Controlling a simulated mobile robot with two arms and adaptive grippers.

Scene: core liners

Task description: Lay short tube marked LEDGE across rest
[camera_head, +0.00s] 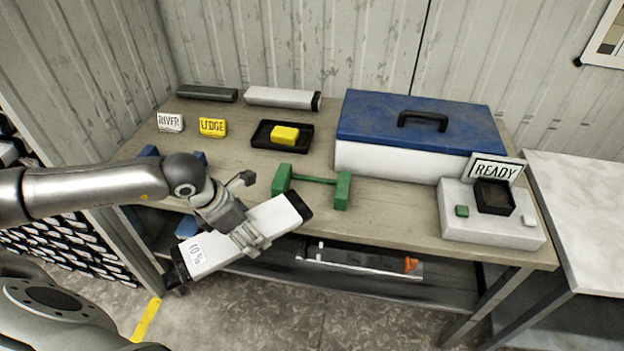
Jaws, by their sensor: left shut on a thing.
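My left gripper (249,236) is shut on a white tube (279,217) with black end caps. It holds the tube tilted, in front of the table's front edge, with the right end higher in the picture. Dark marking shows near the tube's left end, but I cannot read it surely. The green rest (314,180), two uprights joined by a bar, stands empty on the table just behind the tube's right end. A yellow tag (212,127) reading LEDGE stands on the table, right of a white tag (170,122) reading RIVER. My right gripper is not in view.
A dark tube (207,94) and a white tube (281,98) lie at the back. A black tray (262,141) holds a yellow block (285,135). A blue-lidded box (420,118) and a READY device (491,224) stand right. Blue supports (149,152) are partly behind my arm.

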